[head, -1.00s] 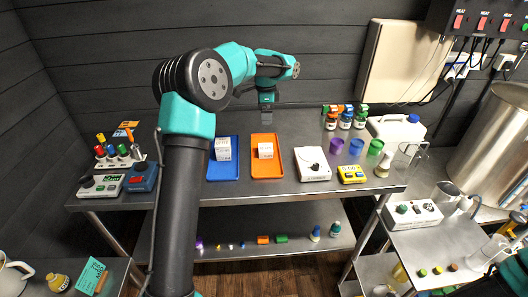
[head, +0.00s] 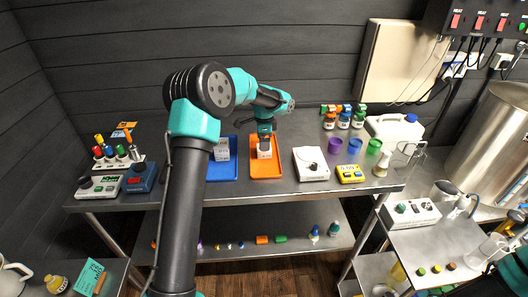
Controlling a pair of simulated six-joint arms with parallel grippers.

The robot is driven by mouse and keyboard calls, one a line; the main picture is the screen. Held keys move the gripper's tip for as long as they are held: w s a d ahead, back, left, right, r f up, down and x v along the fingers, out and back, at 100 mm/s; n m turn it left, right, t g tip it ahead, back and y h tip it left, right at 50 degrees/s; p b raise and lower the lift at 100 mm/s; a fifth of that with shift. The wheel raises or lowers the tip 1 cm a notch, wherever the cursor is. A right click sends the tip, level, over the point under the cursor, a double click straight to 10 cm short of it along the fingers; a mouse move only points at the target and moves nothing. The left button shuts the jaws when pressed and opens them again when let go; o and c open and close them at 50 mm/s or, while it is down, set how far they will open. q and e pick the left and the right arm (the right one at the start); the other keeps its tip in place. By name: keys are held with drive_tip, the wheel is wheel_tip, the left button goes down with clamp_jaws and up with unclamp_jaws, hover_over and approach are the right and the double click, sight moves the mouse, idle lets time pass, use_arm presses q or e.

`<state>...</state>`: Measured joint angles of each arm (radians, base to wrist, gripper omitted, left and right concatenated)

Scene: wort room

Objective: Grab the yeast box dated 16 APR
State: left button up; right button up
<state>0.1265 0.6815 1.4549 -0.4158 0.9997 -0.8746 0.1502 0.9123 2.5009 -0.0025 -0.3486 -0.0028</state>
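Two small white boxes with printed labels stand on trays on the steel bench. One box (head: 221,150) is on the blue tray (head: 222,174), partly behind my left arm. The other box (head: 264,153) is on the orange tray (head: 266,171). The dates are too small to read. My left gripper (head: 265,141) points down at the top of the box on the orange tray. It hides the box's upper part, and I cannot tell whether its fingers touch or grip it. My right gripper is not in view.
A white scale-like device (head: 311,164) and a yellow timer (head: 349,173) stand right of the orange tray. Purple (head: 334,146), blue and green cups are behind them. A rack of colored-top tubes (head: 118,158) is at the left. Bare bench lies behind the trays.

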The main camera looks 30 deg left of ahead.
use_arm(q)
drive_tip(key=shift+f, duration=0.1)
drive_tip(key=shift+f, duration=2.6)
drive_tip(key=c, duration=1)
